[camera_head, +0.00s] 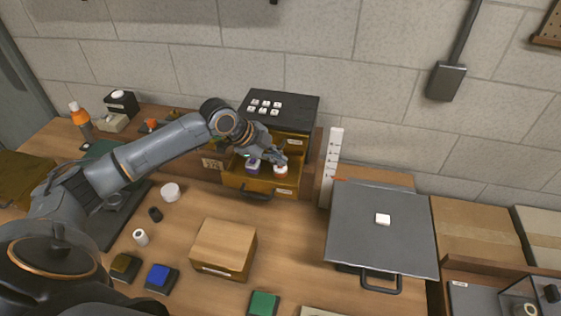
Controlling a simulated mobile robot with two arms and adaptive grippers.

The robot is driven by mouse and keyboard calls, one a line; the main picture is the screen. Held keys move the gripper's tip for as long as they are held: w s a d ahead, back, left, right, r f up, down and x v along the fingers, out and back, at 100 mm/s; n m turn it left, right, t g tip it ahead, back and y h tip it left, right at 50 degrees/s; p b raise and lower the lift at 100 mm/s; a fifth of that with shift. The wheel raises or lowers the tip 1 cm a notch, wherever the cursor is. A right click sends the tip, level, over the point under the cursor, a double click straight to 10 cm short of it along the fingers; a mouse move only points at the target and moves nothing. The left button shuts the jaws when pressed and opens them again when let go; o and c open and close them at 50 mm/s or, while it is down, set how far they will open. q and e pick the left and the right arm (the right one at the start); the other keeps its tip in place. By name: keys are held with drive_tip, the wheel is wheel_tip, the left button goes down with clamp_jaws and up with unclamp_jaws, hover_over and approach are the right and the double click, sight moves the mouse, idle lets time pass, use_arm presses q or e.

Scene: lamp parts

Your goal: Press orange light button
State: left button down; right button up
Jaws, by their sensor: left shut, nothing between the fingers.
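An open wooden drawer (260,185) sticks out below a black-topped cabinet (293,102). Two small white-topped items stand in the drawer: a purple one (253,167) on the left and an orange-red one (281,172) on the right, which looks like the orange light button. My left gripper (281,159) is shut and empty. It is over the drawer, just behind and above the orange-red item. I cannot tell whether the fingertips touch it. My right gripper is out of view.
A wooden box (223,250) stands in front of the drawer. Blue (158,277), green (263,304) and yellow-brown (124,267) blocks lie near the front. A white ruler (331,165) stands upright right of the drawer, beside a grey panel (380,245).

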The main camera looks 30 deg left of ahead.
sight(278, 170)
use_arm(q)
wheel_tip(278, 170, up, 6)
drive_tip(key=p, duration=0.5)
idle(0.5)
